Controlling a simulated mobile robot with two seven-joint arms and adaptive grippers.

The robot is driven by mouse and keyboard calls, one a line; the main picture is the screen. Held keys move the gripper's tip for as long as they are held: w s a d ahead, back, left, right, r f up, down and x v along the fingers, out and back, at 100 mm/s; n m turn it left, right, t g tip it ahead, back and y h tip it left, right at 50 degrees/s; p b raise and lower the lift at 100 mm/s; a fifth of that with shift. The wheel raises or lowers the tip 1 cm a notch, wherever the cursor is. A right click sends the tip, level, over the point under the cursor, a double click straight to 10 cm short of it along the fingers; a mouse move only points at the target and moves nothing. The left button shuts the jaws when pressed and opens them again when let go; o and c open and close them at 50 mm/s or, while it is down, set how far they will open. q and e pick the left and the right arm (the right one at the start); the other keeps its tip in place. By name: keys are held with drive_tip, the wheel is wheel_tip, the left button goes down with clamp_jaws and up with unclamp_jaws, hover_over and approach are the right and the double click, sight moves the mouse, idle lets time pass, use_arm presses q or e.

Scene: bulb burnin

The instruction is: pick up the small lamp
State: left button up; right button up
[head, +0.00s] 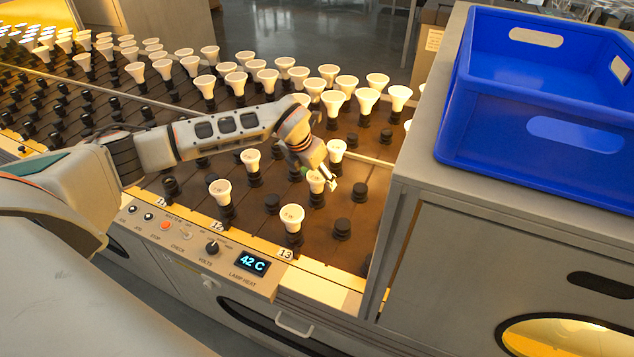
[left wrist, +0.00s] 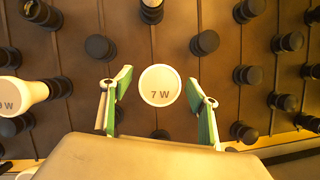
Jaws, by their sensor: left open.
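A white lamp (left wrist: 159,86) marked 7 W stands upright in the left wrist view, between the two green-padded fingers of my left gripper (left wrist: 159,77). The fingers are spread, with a visible gap on each side of it. In the head view my left gripper (head: 324,177) reaches down over the front part of the rack, at a white lamp (head: 315,182) that it partly covers. Other white lamps stand close by, one in front (head: 292,214), one to the left (head: 221,189) and one behind (head: 336,150). My right gripper is not in view.
Many more lamps (head: 333,101) fill the rack's back rows. Empty black sockets (head: 342,229) stand around the gripper. A control panel (head: 190,240) reading 42 C runs along the front edge. A blue crate (head: 540,150) stands on the grey cabinet at right.

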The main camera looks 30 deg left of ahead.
use_arm(q)
drive_tip(key=c, duration=1.2)
drive_tip(key=shift+r, duration=0.1)
wheel_tip(320, 180, up, 20)
